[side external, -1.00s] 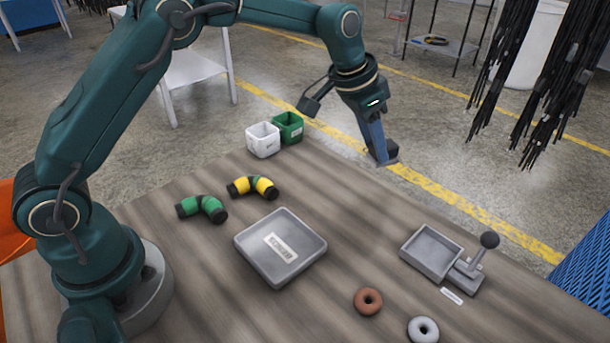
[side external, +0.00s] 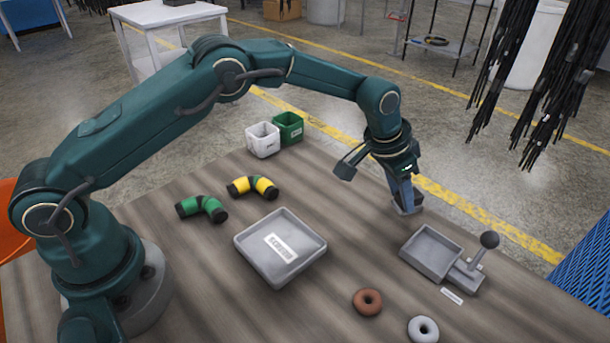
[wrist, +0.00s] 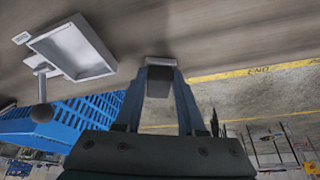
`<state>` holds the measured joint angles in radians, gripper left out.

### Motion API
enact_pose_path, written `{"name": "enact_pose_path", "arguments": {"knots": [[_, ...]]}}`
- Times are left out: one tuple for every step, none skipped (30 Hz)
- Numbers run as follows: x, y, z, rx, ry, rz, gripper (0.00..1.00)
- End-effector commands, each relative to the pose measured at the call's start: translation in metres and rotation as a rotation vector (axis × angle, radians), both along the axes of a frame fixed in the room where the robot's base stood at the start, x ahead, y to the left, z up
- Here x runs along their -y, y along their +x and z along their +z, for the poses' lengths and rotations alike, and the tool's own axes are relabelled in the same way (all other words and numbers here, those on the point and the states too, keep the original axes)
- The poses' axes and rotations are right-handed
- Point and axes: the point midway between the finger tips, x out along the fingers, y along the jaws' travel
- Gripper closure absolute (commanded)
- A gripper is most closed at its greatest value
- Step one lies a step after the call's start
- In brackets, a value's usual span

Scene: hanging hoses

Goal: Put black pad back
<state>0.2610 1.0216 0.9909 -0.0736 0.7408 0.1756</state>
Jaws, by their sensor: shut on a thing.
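My gripper (side external: 404,195) is shut on a small dark grey block, which appears to be the black pad (side external: 407,208). The pad is near the far edge of the wooden table, behind the grey tray with the lever. I cannot tell whether it touches the table. In the wrist view, the pad (wrist: 160,61) sits between the fingertips (wrist: 160,72), and the fingers hide part of it. The shallow grey tray (side external: 431,254) has a lever with a round dark knob (side external: 489,240) at its right. The tray is empty.
A larger grey tray (side external: 280,270) with a label lies mid-table. White (side external: 263,140) and green (side external: 288,128) bins stand farther back. Brown (side external: 367,301) and grey (side external: 423,329) rings lie in front. Black hoses (side external: 545,70) hang beyond the table.

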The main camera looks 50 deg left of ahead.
Motion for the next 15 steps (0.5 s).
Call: {"name": "enact_pose_path", "arguments": {"knots": [[0.0,0.0002,0.0004,0.001,0.0,0.0,1.0],[0.0,0.0002,0.0001,0.001,0.0,0.0,1.0],[-0.0001,0.0,-0.0008,0.0,0.0,0.0,1.0],[-0.0001,0.0,-0.0017,0.0,0.0,0.0,1.0],[-0.0001,-0.0001,-0.0028,-0.001,0.0,0.0,1.0],[-0.0001,-0.0001,-0.0026,-0.001,0.0,0.0,0.5],[-0.0001,0.0,-0.0025,0.0,0.0,0.0,0.38],[-0.0001,0.0,-0.0024,0.0,0.0,0.0,0.31],[-0.0001,0.0,-0.0024,0.0,0.0,0.0,0.31],[-0.0001,0.0,-0.0024,0.0,0.0,0.0,0.31],[-0.0001,0.0,-0.0023,0.0,0.0,0.0,0.31],[-0.0001,0.0001,-0.0022,0.0,0.0,0.0,0.31],[-0.0001,0.0001,-0.0022,0.0,0.0,0.0,0.31],[-0.0001,0.0001,-0.0022,0.0,0.0,0.0,0.31],[-0.0001,0.0001,-0.0022,0.0,0.0,0.0,0.31]]}}
